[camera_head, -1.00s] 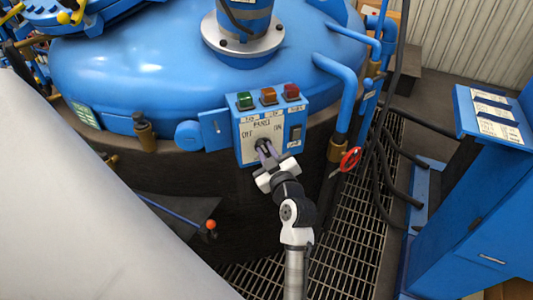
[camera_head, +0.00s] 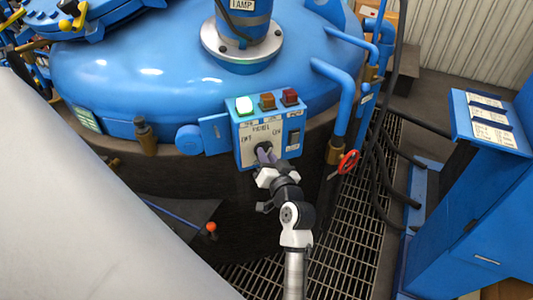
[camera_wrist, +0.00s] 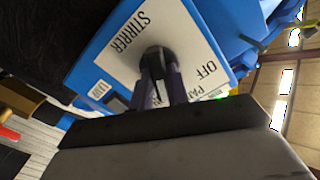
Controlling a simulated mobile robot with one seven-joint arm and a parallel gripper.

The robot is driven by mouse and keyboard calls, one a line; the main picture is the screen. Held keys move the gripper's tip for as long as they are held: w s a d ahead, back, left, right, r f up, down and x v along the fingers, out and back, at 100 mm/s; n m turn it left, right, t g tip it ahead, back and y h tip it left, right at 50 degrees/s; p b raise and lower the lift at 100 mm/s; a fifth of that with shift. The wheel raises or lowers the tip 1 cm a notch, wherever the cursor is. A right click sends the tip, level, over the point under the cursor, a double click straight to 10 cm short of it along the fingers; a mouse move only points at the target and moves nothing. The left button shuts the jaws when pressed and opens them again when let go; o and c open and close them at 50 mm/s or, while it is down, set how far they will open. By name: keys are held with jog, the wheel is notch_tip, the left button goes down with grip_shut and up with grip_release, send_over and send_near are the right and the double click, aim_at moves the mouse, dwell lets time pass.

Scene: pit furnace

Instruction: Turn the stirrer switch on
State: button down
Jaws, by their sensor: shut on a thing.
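The stirrer switch is a dark round knob (camera_head: 264,148) on the white face of a blue control box (camera_head: 237,152). The box face reads OFF on the left and ON on the right. In the wrist view the knob (camera_wrist: 157,60) sits by the words STIRRER and OFF. My gripper (camera_head: 266,153) is at the box from below, its purple-grey fingers closed around the knob. The wrist view also shows the fingers (camera_wrist: 161,82) on either side of it. The knob's pointer is hidden by the fingers. The green lamp (camera_head: 244,105) is lit brightly.
An orange-brown lamp (camera_head: 267,102) and a red lamp (camera_head: 290,97) sit beside the green one. A black rocker switch (camera_head: 294,140) is right of the knob.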

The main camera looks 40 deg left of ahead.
jog(key=shift+m+p, duration=0.6)
jog(key=shift+m, duration=1)
jog(key=c, duration=1.4)
grip_release()
jog(key=shift+o, duration=0.2)
jog(key=shift+d, duration=0.1)
jog(key=b+v, duration=0.4)
jog(key=v, duration=0.9)
jog(key=shift+s+d+b, duration=0.15)
jog(key=shift+d+b, duration=0.1)
jog(key=shift+b, duration=0.15)
